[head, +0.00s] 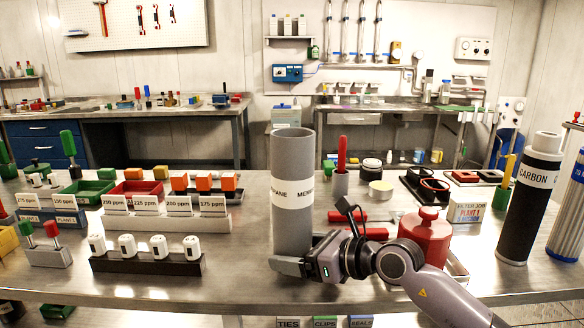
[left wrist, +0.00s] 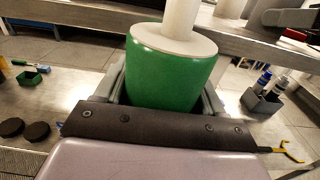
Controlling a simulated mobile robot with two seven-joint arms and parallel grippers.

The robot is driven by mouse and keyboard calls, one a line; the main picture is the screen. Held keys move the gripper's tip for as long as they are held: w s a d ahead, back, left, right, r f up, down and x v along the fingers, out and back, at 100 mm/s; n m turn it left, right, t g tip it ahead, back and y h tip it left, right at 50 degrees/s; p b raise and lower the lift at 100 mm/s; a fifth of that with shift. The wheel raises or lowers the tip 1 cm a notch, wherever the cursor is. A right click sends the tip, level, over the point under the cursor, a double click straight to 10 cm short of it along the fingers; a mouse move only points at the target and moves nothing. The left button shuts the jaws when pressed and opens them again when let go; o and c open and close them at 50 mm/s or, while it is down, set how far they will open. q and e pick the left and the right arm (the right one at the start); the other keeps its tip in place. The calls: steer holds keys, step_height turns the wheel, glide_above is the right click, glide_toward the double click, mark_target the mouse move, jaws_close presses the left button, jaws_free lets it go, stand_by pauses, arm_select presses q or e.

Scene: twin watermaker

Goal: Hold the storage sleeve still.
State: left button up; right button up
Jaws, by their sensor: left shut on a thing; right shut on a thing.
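The storage sleeve is a tall grey tube (head: 292,150) with a white label reading "MEMBRANE", standing upright on the steel bench in the head view. My right gripper (head: 300,262) is shut on its lower part, one finger showing in front of the base. The sleeve's far side is hidden. My left gripper (left wrist: 165,90) does not show in the head view. In the left wrist view it is shut on a green round piece (left wrist: 170,75), with a pale disc and a white rod at its top.
A red canister (head: 427,238) stands just right of my right gripper. A black "CARBON" cylinder (head: 528,200) stands farther right. A dark rack of white capped pieces (head: 148,264) is on the left. Bench between rack and sleeve is clear.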

arm_select(q)
steer(key=o, duration=0.4)
steer(key=shift+r, duration=0.1)
steer(key=c, duration=0.4)
arm_select(e)
steer(key=o, duration=1.2)
steer(key=shift+c, duration=0.2)
